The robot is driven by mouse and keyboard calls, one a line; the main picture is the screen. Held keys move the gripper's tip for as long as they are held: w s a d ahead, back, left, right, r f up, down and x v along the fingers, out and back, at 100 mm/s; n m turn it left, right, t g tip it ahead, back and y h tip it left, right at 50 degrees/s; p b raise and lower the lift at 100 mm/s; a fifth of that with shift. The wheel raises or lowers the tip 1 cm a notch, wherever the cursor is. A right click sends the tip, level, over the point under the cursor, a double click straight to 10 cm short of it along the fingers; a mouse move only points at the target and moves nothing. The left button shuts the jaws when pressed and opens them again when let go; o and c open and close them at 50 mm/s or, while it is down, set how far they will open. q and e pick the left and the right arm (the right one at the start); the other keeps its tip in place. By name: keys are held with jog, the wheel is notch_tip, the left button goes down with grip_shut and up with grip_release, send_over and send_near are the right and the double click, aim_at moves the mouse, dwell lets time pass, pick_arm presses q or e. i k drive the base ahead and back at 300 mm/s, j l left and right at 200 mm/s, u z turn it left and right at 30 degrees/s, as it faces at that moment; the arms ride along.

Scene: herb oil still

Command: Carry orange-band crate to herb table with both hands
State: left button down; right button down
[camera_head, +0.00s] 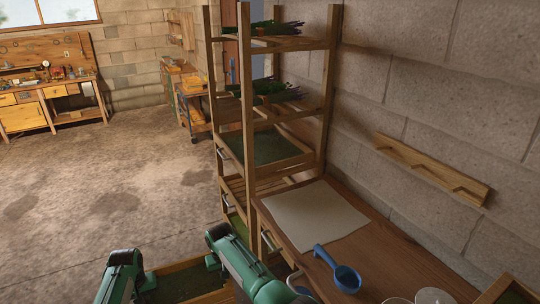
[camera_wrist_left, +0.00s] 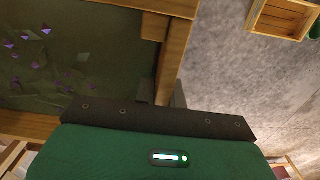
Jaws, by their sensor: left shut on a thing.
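A wooden crate (camera_head: 190,266) with dark green contents shows at the bottom of the head view, between my two arms. No orange band shows on its visible parts. My left gripper (camera_head: 148,282) is at the crate's left side. In the left wrist view, it (camera_wrist_left: 163,96) is shut on the crate's wooden wall (camera_wrist_left: 172,60); purple flower bits lie on the dark green inside. My right gripper (camera_head: 212,261) is at the crate's right side, its fingers mostly hidden, so I cannot tell its grip. The crate's near part is cut off by the frame.
A wooden rack (camera_head: 247,130) with herb trays stands just beyond. A wooden table (camera_head: 365,255) along the wall holds a pale sheet (camera_head: 315,215) and a blue scoop (camera_head: 346,278). Floor (camera_head: 110,185) on the left is open. Another wooden crate (camera_wrist_left: 282,18) shows in the wrist view.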

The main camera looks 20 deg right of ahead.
aim_at(389, 259)
jog(key=i+l, duration=0.25)
jog(key=i, duration=0.15)
jog(key=i+l, duration=0.2)
jog(key=i, duration=0.25)
jog(key=i+z, duration=0.35)
jog(key=z, duration=2.05)
